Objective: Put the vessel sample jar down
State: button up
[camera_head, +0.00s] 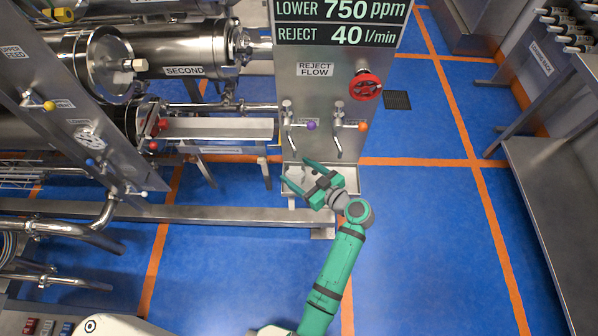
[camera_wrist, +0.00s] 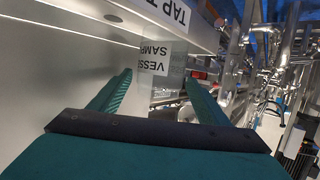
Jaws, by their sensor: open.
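The vessel sample jar (camera_wrist: 151,74) is clear, with a white label reading "VESS" and "SAMP", the rest cut off from sight. In the wrist view it stands just past and between the fingertips of my gripper (camera_wrist: 159,80). The fingers are spread apart, one on each side of it, and I see no clear contact. In the head view my gripper (camera_head: 295,171) is open over the shallow metal tray (camera_head: 349,181) at the foot of the reject flow panel. The jar is too small and clear to make out there.
Two small taps, with a purple knob (camera_head: 311,126) and an orange knob (camera_head: 363,126), hang above the tray. A red handwheel (camera_head: 365,86) sticks out of the panel. Steel pipework and a low beam (camera_head: 230,216) lie left. Blue floor (camera_head: 430,220) is open to the right.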

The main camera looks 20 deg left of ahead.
jog(key=v, duration=1.2)
jog(key=s+d+f+m+t+h, duration=0.2)
jog(key=s+f+m+t+h, duration=0.1)
jog(key=s+f+m+h, duration=0.85)
jog(key=s+d+r+t, duration=0.1)
jog(key=s+r+t, duration=0.1)
jog(key=s+r, duration=0.7)
jog(key=s+d+r+t+h, duration=0.1)
jog(key=s+d+r+t, duration=0.1)
jog(key=s+r, duration=0.7)
jog(key=shift+s+r+m+t, duration=0.4)
jog(key=shift+r+t, duration=0.1)
jog(key=shift+t, duration=0.2)
